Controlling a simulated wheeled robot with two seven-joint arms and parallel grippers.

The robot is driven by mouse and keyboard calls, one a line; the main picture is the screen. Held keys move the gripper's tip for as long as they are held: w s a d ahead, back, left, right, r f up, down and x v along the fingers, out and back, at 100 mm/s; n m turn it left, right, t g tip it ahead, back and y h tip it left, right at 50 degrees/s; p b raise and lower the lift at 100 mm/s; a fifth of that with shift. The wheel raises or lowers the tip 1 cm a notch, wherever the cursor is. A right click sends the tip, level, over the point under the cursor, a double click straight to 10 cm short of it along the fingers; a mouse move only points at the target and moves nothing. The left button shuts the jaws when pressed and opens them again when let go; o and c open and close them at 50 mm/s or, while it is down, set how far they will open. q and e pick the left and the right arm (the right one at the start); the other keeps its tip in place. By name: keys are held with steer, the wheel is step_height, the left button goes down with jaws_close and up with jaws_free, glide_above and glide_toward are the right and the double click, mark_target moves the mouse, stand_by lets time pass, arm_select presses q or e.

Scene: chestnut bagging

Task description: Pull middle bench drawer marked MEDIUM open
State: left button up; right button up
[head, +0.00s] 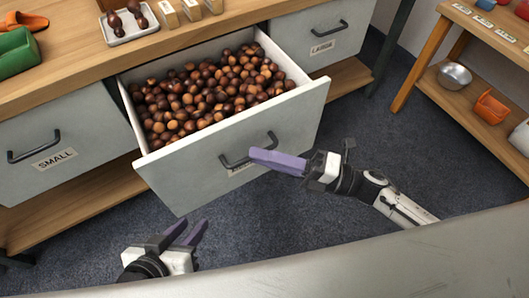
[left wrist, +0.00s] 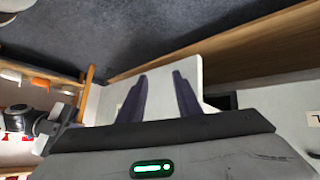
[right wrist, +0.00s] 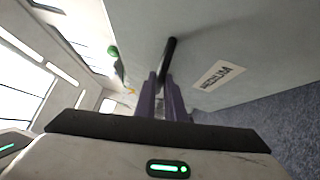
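The middle bench drawer (head: 190,178) stands pulled well out from the bench and is filled with brown chestnuts (head: 205,95). Its label (right wrist: 221,75) reads MEDIUM in the right wrist view; in the head view it is partly hidden. My right gripper (head: 264,156) is at the right part of the dark bar handle (head: 232,163). In the right wrist view its purple fingers (right wrist: 162,82) are close together around the handle (right wrist: 170,55). My left gripper (head: 188,232) is open and empty, low in front of the drawer; its fingers are apart in the left wrist view (left wrist: 160,78).
The SMALL drawer (head: 90,125) and LARGE drawer (head: 300,28) are shut on either side. Floor between is clear.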

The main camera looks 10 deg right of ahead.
steer(key=o, duration=0.4)
steer(key=v, duration=1)
steer(key=shift+s+d+r+p, duration=0.1)
steer(key=shift+d+p, duration=0.1)
steer(key=shift+p, duration=0.1)
